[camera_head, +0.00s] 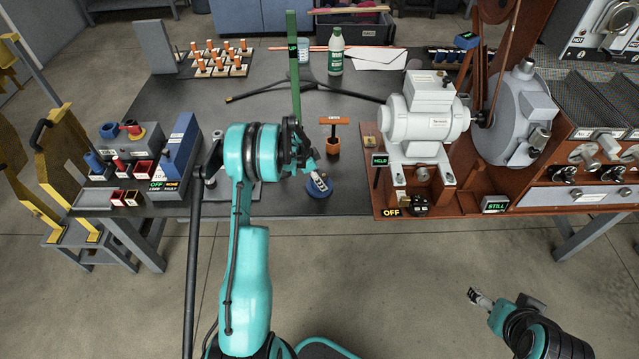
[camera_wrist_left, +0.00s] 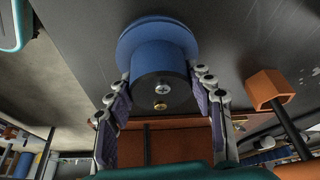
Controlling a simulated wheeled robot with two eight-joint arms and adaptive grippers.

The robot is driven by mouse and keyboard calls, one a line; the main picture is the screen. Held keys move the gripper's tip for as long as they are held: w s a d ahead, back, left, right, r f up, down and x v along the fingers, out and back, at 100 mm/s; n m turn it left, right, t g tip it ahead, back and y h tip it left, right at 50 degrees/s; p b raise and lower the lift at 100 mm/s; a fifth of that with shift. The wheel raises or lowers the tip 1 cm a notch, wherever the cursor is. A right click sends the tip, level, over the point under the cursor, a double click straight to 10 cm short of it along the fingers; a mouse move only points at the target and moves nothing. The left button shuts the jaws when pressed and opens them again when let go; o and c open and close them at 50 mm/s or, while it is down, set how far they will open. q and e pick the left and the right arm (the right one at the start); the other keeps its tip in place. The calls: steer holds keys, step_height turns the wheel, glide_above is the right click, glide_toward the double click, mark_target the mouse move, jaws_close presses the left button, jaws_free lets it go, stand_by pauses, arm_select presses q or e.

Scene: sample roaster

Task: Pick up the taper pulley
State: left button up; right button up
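The taper pulley (camera_head: 318,191) is a blue stepped round piece, with a wide flange and a narrower hub. It is at the front edge area of the dark bench, below my left gripper (camera_head: 312,178). In the left wrist view the pulley (camera_wrist_left: 158,48) is at the top centre, its hub end facing the camera. The fingers of my left gripper (camera_wrist_left: 160,78) are spread, one on each side of the hub. Whether the pads touch it is unclear. My right gripper (camera_head: 479,298) is far off at the lower right, over the floor, and its opening is too small to judge.
An orange T-handled tool (camera_head: 333,135) stands just right of the pulley. A green upright post (camera_head: 293,65) with black legs is behind. The brown-based motor unit (camera_head: 420,112) is at right. A blue box (camera_head: 177,148) is at left. The floor in front is clear.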

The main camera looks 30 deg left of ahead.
arm_select(q)
jaws_close()
